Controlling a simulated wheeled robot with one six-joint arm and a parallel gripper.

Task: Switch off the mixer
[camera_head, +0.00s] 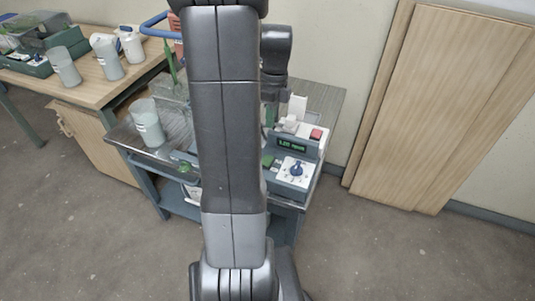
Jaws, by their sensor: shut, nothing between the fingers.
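The mixer's control box (291,165) stands at the front right of a small metal-topped table. My gripper (288,125) appears as small pale parts below my dark wrist, over the back of the box and left of the red switch. It is shut and looks empty; contact with the box cannot be told. My arm hides the table's middle.
A bucket (147,122) stands on the small table's left side (125,135), near a green stirring shaft (171,64). A wooden bench (95,92) at the left holds several pale containers. Wooden boards (440,100) lean on the right wall. The floor right of the table is clear.

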